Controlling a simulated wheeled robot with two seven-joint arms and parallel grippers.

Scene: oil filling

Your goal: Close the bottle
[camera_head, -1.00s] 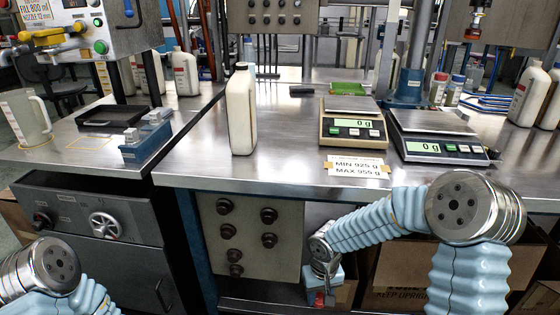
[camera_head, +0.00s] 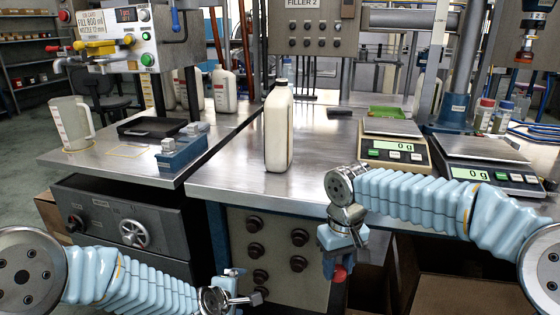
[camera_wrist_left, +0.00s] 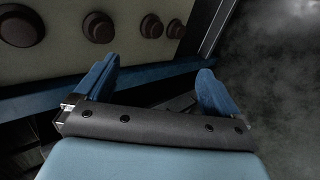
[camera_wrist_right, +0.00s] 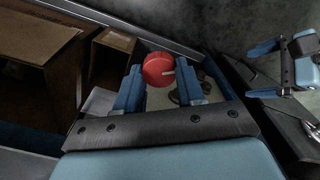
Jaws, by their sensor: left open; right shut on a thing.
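A white bottle (camera_head: 278,130) stands upright on the steel bench near its front edge. Its top shows no red cap. My right gripper (camera_head: 340,268) hangs in front of the bench, lower than the bottle and to its right. It is shut on a red cap (camera_wrist_right: 159,69), which sits between its fingertips in the right wrist view. My left gripper (camera_wrist_left: 160,85) is open and empty, with its fingers apart. In the head view my left gripper (camera_head: 250,285) is low at the bench's front, below and left of the bottle.
Two scales (camera_head: 393,150) stand on the bench to the right of the bottle. A blue block holder (camera_head: 182,150), black tray (camera_head: 150,127) and clear jug (camera_head: 72,122) are on the left table. A knob panel (camera_head: 275,262) faces me below the bench. Open bench surrounds the bottle.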

